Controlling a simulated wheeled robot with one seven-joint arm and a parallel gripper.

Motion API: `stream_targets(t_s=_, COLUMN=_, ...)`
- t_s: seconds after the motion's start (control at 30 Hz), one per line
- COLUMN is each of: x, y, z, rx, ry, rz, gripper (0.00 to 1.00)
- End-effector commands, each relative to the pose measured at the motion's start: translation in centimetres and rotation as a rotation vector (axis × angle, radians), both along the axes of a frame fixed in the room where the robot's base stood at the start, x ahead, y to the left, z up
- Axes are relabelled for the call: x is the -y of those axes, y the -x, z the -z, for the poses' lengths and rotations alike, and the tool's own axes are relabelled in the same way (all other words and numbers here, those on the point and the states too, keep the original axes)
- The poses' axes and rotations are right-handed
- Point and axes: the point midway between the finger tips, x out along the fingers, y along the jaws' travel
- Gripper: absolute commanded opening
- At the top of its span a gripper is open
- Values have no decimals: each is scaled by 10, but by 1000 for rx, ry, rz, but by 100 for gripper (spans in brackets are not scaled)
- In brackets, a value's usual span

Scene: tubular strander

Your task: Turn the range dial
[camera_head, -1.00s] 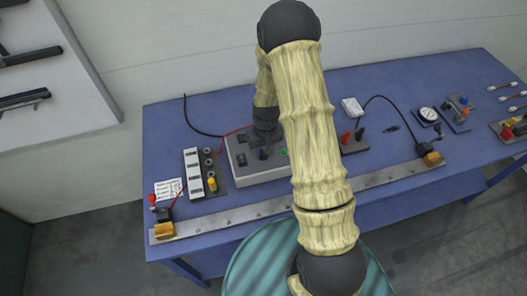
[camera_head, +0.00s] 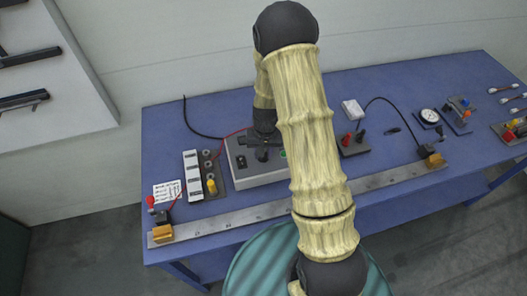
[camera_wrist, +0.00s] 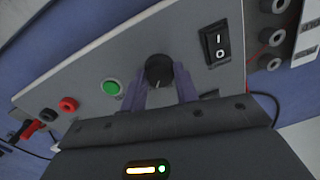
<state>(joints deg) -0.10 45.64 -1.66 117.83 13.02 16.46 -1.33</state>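The range dial, a round black knob (camera_wrist: 159,71) with a pale pointer mark, sits on the sloped grey face of a control box (camera_wrist: 196,45). The box also shows in the head view (camera_head: 262,178), where my arm and gripper partly cover it. My gripper (camera_wrist: 160,84) is at the dial, with one bluish finger on each side of the knob. The fingers are apart by about the knob's width. I cannot tell whether they touch it. In the head view my gripper (camera_head: 262,152) is over the box.
A black rocker switch (camera_wrist: 217,43) and a green button (camera_wrist: 111,88) flank the dial. Red and black sockets are beyond the button.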

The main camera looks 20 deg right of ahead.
Motion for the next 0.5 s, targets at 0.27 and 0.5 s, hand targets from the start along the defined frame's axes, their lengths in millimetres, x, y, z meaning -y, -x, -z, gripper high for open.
stream_targets(t_s=0.27, x=0, y=0, z=-1, rx=1, ry=0, rz=-1, gripper=51)
stream_targets(t_s=0.5, x=0, y=-1, z=-4, rx=1, ry=0, rz=-2, gripper=51)
